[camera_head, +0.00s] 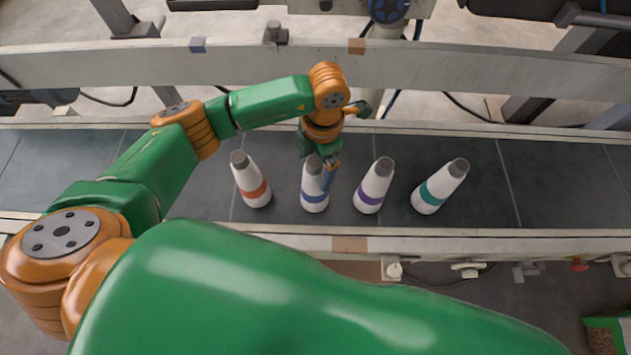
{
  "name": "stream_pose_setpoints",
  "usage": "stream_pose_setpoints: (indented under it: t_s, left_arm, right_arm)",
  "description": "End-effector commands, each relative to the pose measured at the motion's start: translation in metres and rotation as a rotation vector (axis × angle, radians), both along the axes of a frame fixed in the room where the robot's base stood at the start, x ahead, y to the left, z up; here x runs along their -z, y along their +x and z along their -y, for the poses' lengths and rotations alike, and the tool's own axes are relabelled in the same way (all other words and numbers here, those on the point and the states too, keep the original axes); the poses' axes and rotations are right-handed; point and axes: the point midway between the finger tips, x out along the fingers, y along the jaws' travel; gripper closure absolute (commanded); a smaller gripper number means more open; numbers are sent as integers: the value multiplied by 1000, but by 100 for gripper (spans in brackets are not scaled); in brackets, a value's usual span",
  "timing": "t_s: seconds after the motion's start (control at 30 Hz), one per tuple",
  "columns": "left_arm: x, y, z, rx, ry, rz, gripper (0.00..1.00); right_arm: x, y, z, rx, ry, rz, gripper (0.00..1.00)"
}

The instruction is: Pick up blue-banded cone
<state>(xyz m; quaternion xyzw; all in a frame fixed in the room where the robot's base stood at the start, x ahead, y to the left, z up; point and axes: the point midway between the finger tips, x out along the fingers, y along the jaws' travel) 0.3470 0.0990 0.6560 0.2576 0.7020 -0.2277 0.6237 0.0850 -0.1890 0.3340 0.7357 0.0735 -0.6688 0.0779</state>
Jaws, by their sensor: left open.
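Several white cones with grey tops stand in a row on a dark conveyor belt. The blue-banded cone (314,198) is second from the left in the row. My left gripper (328,178) comes down from above at this cone's upper part and is open. One finger overlaps the cone's right side in the picture. I cannot tell whether it touches the cone. Part of the cone's top is hidden by the gripper. My right gripper is not in view.
An orange-banded cone (252,186) stands to the left. A purple-banded cone (373,190) is close on the right, and a teal-banded cone (438,189) is farther right. The belt (560,185) is bare at both ends, between pale metal rails (480,68).

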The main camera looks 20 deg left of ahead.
Motion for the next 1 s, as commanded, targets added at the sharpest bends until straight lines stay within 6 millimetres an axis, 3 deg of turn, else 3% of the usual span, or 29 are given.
stream_pose_setpoints:
  t_s: [0.13,0.37,0.73,1.0]
  left_arm:
    - [23,-3,-2,-1,1,-2,0]
    - [25,-2,-2,0,0,1,0]
    - [24,-2,-2,0,0,1,100]
    - [24,-2,-2,0,-1,2,100]
  right_arm:
    - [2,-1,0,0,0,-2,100]
    - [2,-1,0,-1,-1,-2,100]
    - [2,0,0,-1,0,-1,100]
    - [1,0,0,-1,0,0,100]
